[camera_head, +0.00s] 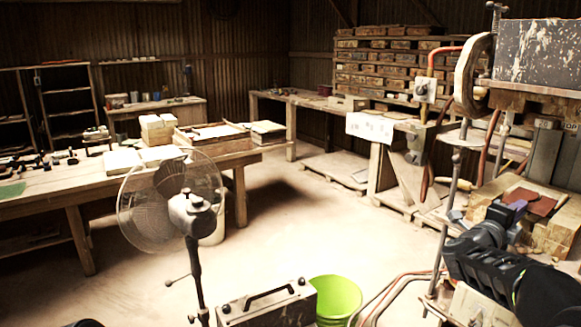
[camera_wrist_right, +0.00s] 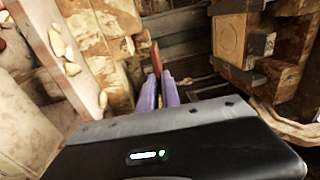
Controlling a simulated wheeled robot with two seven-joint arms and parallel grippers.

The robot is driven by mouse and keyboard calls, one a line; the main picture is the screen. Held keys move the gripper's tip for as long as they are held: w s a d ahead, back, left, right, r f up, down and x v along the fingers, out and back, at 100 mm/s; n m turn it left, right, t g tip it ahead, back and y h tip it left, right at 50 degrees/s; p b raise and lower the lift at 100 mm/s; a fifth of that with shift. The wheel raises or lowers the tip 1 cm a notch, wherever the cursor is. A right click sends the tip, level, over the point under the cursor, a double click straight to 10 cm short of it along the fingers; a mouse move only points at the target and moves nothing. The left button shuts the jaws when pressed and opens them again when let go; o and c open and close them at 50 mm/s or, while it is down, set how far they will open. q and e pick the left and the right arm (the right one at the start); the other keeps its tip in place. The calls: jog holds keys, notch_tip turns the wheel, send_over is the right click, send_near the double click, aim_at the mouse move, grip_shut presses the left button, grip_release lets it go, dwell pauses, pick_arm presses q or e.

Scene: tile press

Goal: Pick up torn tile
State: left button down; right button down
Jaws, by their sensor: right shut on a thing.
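My right gripper (camera_head: 516,208) reaches in from the lower right in the head view, at the press bed on the right. Its purple fingers are shut on a reddish-brown torn tile (camera_head: 541,204). In the right wrist view the fingers (camera_wrist_right: 159,90) are close together, and the tile shows edge-on as a thin reddish strip (camera_wrist_right: 155,57) just beyond their tips. The fingers hide part of it. I cannot tell whether the tile still touches the surface below. My left gripper is not in view.
The tile press (camera_head: 530,55) rises at the right, with wooden blocks (camera_head: 550,232) around its bed. A green bucket (camera_head: 338,298), a metal box (camera_head: 268,306) and a fan (camera_head: 170,205) stand in front. A long workbench (camera_head: 60,188) is at the left. The middle floor is clear.

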jog(key=shift+r, duration=0.25)
dwell(0.4)
jog(key=shift+r, duration=0.35)
dwell(0.3)
jog(key=r+b+v, duration=0.1)
jog(key=b+v, duration=0.4)
jog(key=v, duration=0.9)
jog(key=shift+s+r+b, duration=0.2)
jog(key=shift+r+b, duration=0.15)
dwell(0.4)
